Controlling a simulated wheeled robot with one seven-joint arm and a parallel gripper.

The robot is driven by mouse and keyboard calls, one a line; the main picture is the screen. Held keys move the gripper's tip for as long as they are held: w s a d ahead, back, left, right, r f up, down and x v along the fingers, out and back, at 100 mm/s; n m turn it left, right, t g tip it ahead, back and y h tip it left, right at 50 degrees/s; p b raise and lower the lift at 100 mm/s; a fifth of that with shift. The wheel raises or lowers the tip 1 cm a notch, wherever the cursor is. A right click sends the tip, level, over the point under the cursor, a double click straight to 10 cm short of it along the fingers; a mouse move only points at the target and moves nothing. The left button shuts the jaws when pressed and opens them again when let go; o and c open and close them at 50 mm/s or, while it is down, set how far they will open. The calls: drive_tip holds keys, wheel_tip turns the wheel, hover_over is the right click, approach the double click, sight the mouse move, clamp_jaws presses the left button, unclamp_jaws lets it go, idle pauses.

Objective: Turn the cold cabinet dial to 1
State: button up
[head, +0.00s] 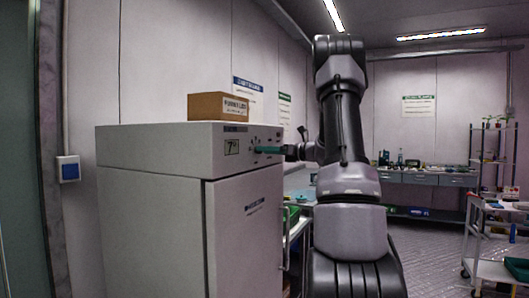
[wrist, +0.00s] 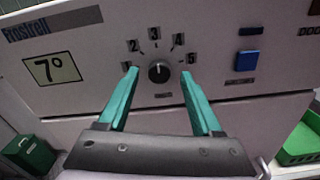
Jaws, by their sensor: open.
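The cold cabinet (head: 150,215) is a large pale box at the left of the head view, with its control panel along the top front. The dial (wrist: 159,71) is a round black knob on that panel, with labels 1 to 5 in an arc around it. Its light pointer mark appears to face up, near 3. My gripper (wrist: 160,66) is open, its two teal fingers on either side of the dial, the left tip near label 1 and the right near 5. I cannot tell whether they touch the panel. The gripper also shows at the panel in the head view (head: 268,150).
A display reading 7° (wrist: 52,69) is left of the dial and a blue button (wrist: 246,61) right of it. A cardboard box (head: 218,106) sits on the cabinet. A green bin (wrist: 29,155) and a green tray (wrist: 300,145) lie below. A trolley (head: 495,235) stands at right.

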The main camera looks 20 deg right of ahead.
drive_tip(key=shift+w+a, duration=0.45)
drive_tip(key=shift+w, duration=0.05)
clamp_jaws()
drive_tip(key=shift+n, duration=7.8)
drive_tip(key=shift+f, duration=0.1)
